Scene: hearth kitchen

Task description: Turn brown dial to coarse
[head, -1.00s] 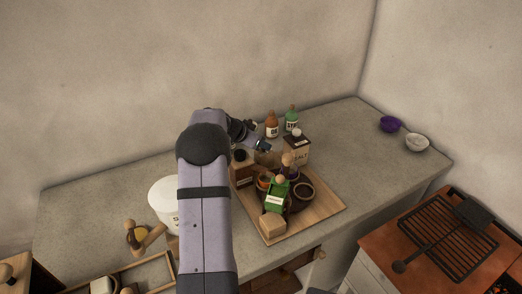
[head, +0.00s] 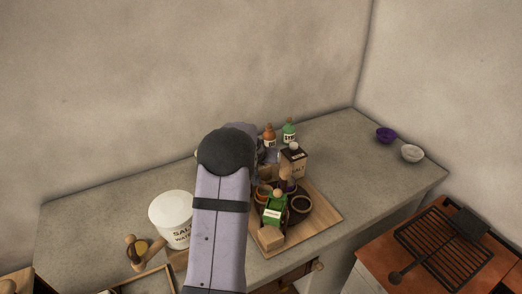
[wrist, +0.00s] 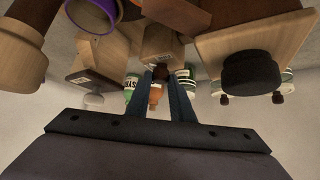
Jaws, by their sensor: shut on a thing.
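In the wrist view, my gripper (wrist: 163,78) has its two blue fingers closed around a small dark brown dial (wrist: 160,70). The dial sits on the end of a pale wooden block (wrist: 161,45). The dial's marks and pointer cannot be read. A larger black knob (wrist: 252,72) on another wooden body stands apart to the right. In the head view, my arm covers the dial and most of the gripper.
A wooden board (head: 325,217) bears a green box (head: 274,211), a dark bowl (head: 300,204) and other items. A white salt tub (head: 170,212) stands left. The right counter is clearer.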

